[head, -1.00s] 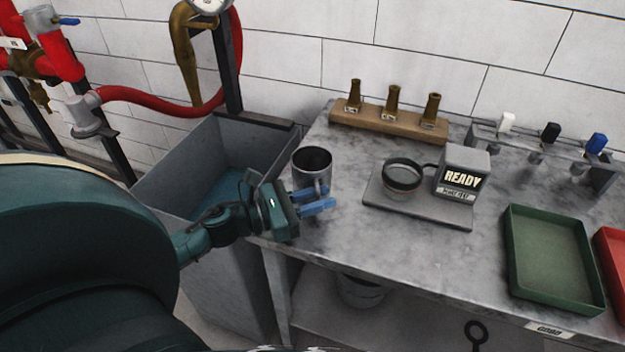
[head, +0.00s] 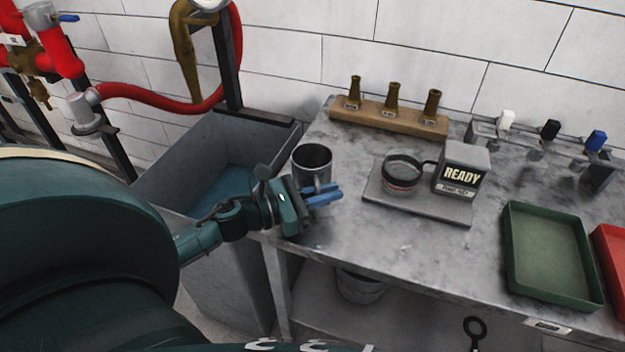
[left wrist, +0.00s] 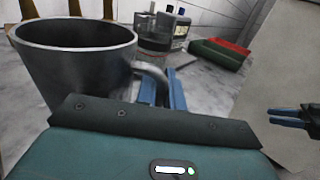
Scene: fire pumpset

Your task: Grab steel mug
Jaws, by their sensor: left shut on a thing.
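The steel mug (head: 312,162) stands upright on the grey bench near its left edge, beside the sink. In the left wrist view the mug (left wrist: 75,65) fills the upper left, with its curved handle (left wrist: 152,72) toward the fingers. My left gripper (head: 323,196) is at the near side of the mug, its blue fingers shut on the handle; they also show in the left wrist view (left wrist: 166,88). The fingers partly hide the handle. My right gripper (left wrist: 293,117) shows small at the right edge of the left wrist view, blue fingers close together, its opening unclear.
A test stand marked READY (head: 462,170) has a round ringed part on its plate. Brass nozzles (head: 392,97) stand in a wooden rack behind. A green tray (head: 552,252) and a red tray (head: 612,250) lie at right. The sink (head: 170,178) is left of the bench.

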